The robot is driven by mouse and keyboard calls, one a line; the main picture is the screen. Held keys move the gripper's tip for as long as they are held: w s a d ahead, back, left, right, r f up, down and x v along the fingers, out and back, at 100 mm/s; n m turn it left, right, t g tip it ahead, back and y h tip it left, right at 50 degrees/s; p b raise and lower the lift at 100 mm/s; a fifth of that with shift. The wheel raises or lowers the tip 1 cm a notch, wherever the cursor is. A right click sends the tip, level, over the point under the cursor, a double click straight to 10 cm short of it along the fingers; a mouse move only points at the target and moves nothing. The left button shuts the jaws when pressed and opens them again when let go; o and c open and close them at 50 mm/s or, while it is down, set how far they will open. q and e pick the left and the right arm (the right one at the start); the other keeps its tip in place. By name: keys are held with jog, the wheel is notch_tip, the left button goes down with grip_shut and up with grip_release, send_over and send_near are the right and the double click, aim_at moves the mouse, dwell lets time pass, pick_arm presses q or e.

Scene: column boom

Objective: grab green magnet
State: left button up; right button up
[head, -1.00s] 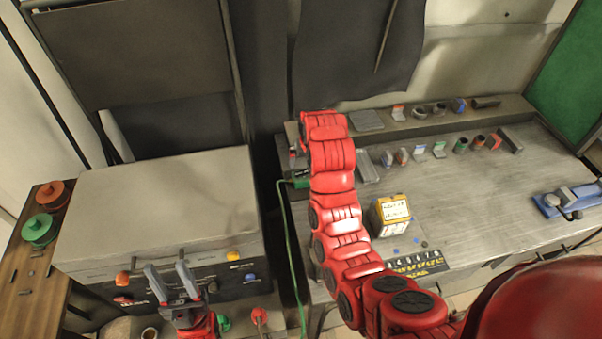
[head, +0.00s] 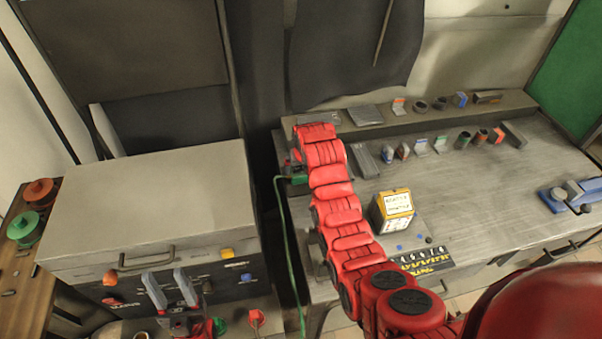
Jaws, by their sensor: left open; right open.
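I cannot tell for sure which thing is the green magnet. A small pale piece with a green top (head: 440,143) stands in the row of small parts on the workbench, and a similar piece (head: 421,146) stands just left of it. A green block (head: 297,179) with a green cable sits at the bench's left edge, partly hidden by my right arm. My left gripper (head: 168,287) is open and empty in front of the grey cabinet, fingers pointing up. My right arm reaches over the bench's left part; its gripper is hidden behind the red links.
A yellow-edged box (head: 393,209) stands mid-bench (head: 480,200). A blue vise (head: 571,195) is at the right. A raised back shelf (head: 330,117) holds several small parts. The grey cabinet (head: 150,200) is left, beside a wooden table with a green spool (head: 25,229) and a red one (head: 38,191).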

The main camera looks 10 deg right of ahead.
aim_at(302, 169)
jog(key=shift+w+f+p, duration=0.6)
jog(key=shift+f+p, duration=0.1)
jog(key=shift+p, duration=0.3)
jog(key=shift+p+x, duration=0.45)
jog(key=shift+x, duration=1.05)
grip_shut()
